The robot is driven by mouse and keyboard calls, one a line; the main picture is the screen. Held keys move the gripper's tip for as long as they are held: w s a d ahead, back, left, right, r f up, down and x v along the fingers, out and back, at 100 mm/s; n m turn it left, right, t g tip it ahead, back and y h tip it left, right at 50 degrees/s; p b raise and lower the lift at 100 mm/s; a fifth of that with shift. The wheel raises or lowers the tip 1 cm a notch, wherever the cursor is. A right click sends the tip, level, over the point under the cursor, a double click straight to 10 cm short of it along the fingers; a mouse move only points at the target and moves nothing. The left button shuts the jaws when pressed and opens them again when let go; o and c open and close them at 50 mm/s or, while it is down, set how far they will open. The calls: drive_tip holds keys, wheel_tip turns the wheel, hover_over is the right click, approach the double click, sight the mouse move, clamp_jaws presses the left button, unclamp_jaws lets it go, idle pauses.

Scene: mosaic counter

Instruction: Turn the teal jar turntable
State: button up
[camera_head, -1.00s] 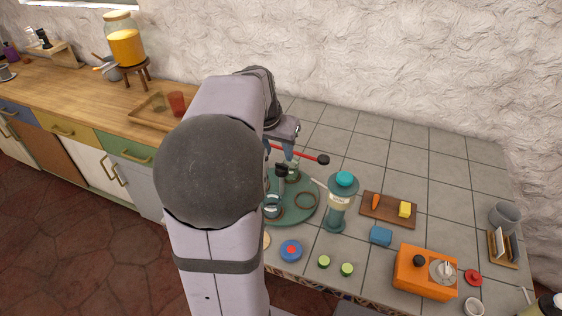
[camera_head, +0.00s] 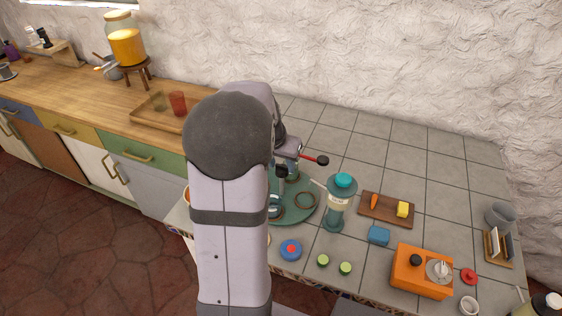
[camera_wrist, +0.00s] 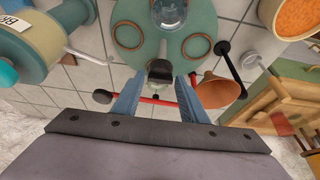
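The teal turntable (camera_head: 300,212) is a round disc on the grey tiled counter, partly hidden behind my arm. It also shows at the top of the wrist view (camera_wrist: 200,18), with brown rings and jars on it. A small jar with a dark lid (camera_wrist: 160,72) stands at its edge, between my two blue fingertips. My gripper (camera_wrist: 161,78) is open, with a gap between the fingers. I cannot tell whether either finger touches the jar. In the head view my arm hides most of the gripper.
A red rod with a black knob (camera_head: 322,160) lies close by the fingers. A copper-coloured cone (camera_wrist: 216,92) is beside the right finger. Bare tiles lie behind.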

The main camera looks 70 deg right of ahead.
drive_tip(key=shift+c, duration=0.3)
clamp_jaws()
